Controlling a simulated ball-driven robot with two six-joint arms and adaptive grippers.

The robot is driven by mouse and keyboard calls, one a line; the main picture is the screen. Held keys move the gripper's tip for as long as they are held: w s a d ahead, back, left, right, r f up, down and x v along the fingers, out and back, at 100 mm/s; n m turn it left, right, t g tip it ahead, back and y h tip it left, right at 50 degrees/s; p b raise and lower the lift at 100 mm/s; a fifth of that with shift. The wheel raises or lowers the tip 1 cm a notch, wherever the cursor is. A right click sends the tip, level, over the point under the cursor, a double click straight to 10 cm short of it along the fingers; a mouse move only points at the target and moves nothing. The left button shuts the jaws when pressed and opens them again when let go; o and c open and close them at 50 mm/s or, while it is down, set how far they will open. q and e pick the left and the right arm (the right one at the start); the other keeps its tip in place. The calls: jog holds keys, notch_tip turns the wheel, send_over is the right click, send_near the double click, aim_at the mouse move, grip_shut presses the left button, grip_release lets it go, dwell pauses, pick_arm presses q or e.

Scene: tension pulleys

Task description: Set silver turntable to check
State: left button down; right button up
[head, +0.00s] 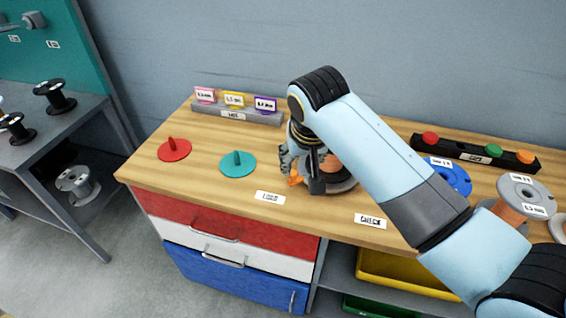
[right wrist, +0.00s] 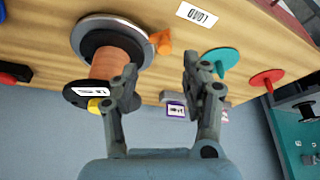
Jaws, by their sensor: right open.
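The silver turntable (right wrist: 84,38) is a round grey disc, at the top left of the right wrist view. A copper-coloured spool (right wrist: 117,64) with black flanges stands on it. An orange pointer tab (right wrist: 161,41) sticks out at its edge; in the head view the tab (head: 294,180) faces left, towards the LOAD label (head: 270,197). The CHECK label (head: 370,221) lies to the right along the front edge. My right gripper (right wrist: 160,68) is open and empty, its fingers spread near the tab; I cannot tell whether they touch it. My arm hides much of the turntable in the head view. My left gripper is out of view.
A red disc (head: 174,150) and a teal disc (head: 238,164) with upright handles are on the left of the bench. A grey card rack (head: 238,114) stands behind them.

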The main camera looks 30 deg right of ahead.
aim_at(293, 173)
jog(key=x, duration=0.3)
jog(key=w+x, duration=0.1)
jog(key=x, duration=0.2)
jog(key=b+x, duration=0.1)
jog(key=x, duration=0.3)
jog(key=shift+w+r, duration=0.25)
jog(key=shift+r, duration=0.05)
grip_shut()
